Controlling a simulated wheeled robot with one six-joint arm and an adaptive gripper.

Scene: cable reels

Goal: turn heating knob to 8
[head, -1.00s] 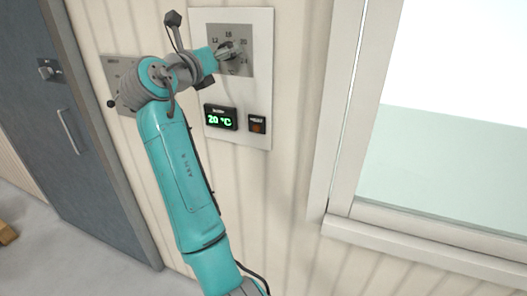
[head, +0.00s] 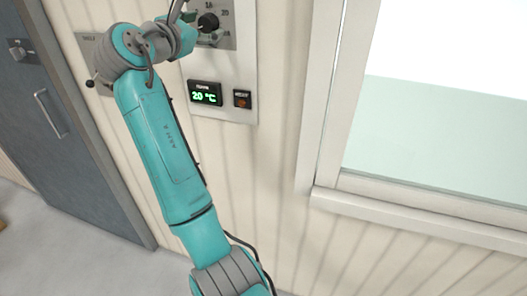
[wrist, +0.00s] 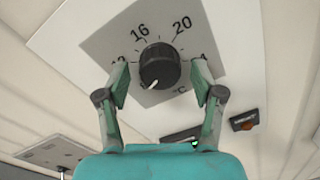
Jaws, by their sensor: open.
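The heating knob (wrist: 160,67) is a black ridged dial on a grey plate (wrist: 100,48) in the wrist view. Its white pointer mark is at the lower left, and the numbers 16 and 20 show above it; other numbers are hidden or cut off. The knob also shows in the head view (head: 208,22). My gripper (wrist: 159,80) is open, one finger on each side of the knob with gaps between. The green display (head: 205,94) reads 20 °C.
A small switch with an orange button (head: 242,99) is right of the display. Another grey plate (head: 90,47) is partly behind my arm. A window frame (head: 335,110) stands to the right and a grey door (head: 55,110) to the left.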

